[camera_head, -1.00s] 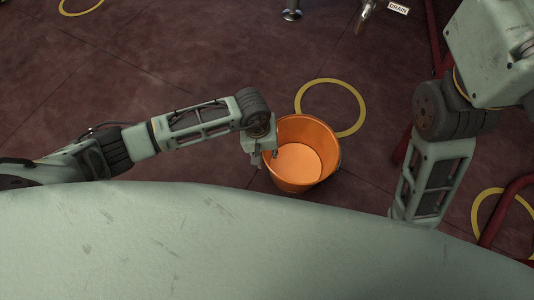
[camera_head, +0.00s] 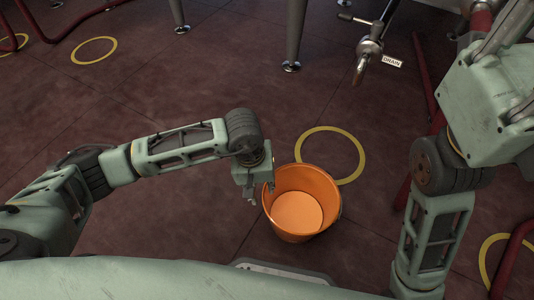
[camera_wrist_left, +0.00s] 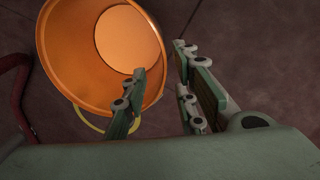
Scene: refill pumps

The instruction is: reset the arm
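My left arm comes in from the left in the head view. Its gripper (camera_head: 260,193) points down at the left side of the orange bucket (camera_head: 318,190). The bucket is open at the top and looks empty. My right arm shows at the right of the head view, but its gripper is out of sight.
A yellow floor ring (camera_head: 357,150) lies just behind the bucket. A drain tap (camera_head: 362,60) with a DRAIN label (camera_head: 393,61) hangs above at the back. Metal legs (camera_head: 292,50) stand behind. Red pipes (camera_head: 511,262) run on the right. The floor left of centre is clear.

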